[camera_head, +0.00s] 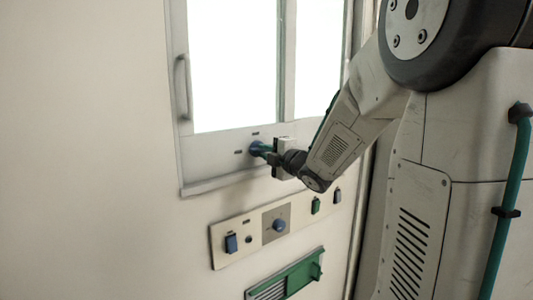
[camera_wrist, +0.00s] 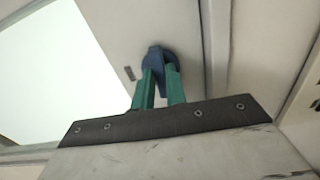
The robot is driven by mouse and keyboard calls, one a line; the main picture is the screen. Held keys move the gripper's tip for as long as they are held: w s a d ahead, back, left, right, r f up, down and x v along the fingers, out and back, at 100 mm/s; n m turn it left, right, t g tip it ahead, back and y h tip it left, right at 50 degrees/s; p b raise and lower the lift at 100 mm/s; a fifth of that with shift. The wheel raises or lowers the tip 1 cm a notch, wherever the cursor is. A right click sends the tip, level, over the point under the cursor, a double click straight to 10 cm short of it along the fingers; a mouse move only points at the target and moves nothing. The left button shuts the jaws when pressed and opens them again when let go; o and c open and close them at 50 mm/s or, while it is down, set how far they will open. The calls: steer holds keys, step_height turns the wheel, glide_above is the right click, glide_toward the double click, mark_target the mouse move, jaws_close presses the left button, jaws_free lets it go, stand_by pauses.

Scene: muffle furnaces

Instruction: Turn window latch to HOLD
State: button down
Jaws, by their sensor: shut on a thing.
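The window latch (camera_head: 256,148) is a small blue knob on the white lower rail of the window frame (camera_head: 215,165). In the wrist view the blue latch (camera_wrist: 158,57) shows at the tips of my gripper (camera_wrist: 160,72). The two green fingers are shut on the latch's raised grip, one on each side. In the head view my gripper (camera_head: 266,153) reaches the latch from the right. Small dark marks (camera_head: 239,152) sit left of and above the latch; their lettering is too small to read. The far side of the latch is hidden.
Below the window, a panel (camera_head: 225,228) carries a blue switch (camera_head: 231,243), a blue round knob (camera_head: 279,225) and green switches (camera_head: 316,205). A green-framed vent (camera_head: 290,275) is lower down. A vertical handle (camera_head: 183,87) is on the window's left side. The wall at left is clear.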

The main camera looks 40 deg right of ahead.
steer(key=shift+n, duration=0.4)
steer(key=c, duration=1.4)
jaws_free()
steer(key=shift+c, duration=0.2)
steer(key=shift+s, duration=0.1)
steer(key=s, duration=0.7)
steer(key=shift+s+d, duration=0.15)
steer(key=shift+s, duration=0.2)
steer(key=shift+f, duration=0.1)
